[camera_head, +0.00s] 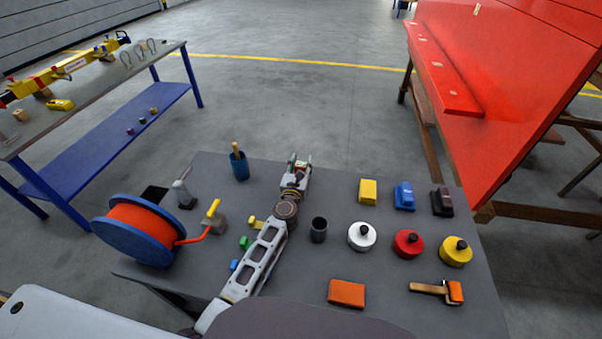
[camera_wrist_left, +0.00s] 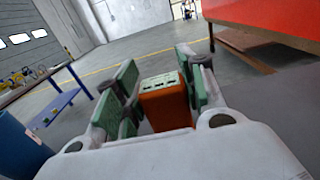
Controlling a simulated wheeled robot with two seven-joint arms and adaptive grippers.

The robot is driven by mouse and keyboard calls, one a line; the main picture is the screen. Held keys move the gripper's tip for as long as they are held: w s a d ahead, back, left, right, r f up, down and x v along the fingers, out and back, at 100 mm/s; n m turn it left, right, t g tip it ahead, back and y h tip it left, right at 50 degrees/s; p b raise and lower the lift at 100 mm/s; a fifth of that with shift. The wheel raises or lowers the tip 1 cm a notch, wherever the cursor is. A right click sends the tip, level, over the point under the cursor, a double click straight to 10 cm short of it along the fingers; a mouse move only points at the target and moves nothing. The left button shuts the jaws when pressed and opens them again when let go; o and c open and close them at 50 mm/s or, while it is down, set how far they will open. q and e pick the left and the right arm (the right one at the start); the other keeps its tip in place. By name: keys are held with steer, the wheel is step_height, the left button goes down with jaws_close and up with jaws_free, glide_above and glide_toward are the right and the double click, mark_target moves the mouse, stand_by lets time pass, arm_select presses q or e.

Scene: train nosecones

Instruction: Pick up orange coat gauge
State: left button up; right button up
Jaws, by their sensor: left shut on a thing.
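The orange coat gauge (camera_wrist_left: 165,108) is a small orange block with a pale top face bearing dark marks. It stands between the green-padded fingers of my left gripper (camera_wrist_left: 163,88) in the left wrist view, and the gripper is shut on it. In the head view my left gripper (camera_head: 299,163) is at the far edge of the grey table, with a little of the gauge showing between its fingers. I cannot tell whether the gauge touches the table. My right gripper is not in view.
The grey table (camera_head: 335,200) holds a blue cup (camera_head: 239,165), an orange hose reel (camera_head: 140,230), a black cup (camera_head: 319,230), white, red and yellow round tins, small boxes, an orange block (camera_head: 346,293) and a roller (camera_head: 440,291). A large red panel (camera_head: 510,90) stands at right.

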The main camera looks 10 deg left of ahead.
arm_select(q)
steer(key=shift+r, duration=0.15)
steer(key=shift+r, duration=0.15)
step_height(320, 180, up, 4)
steer(key=p, duration=0.4)
steer(key=shift+r, duration=0.25)
steer(key=shift+r+p, duration=0.65)
steer(key=shift+r, duration=0.8)
steer(key=shift+a+r, duration=0.1)
steer(key=shift+r, duration=0.35)
steer(key=shift+r+b, duration=0.4)
steer(key=shift+r, duration=0.15)
steer(key=shift+w+r, duration=0.1)
steer(key=shift+r, duration=0.05)
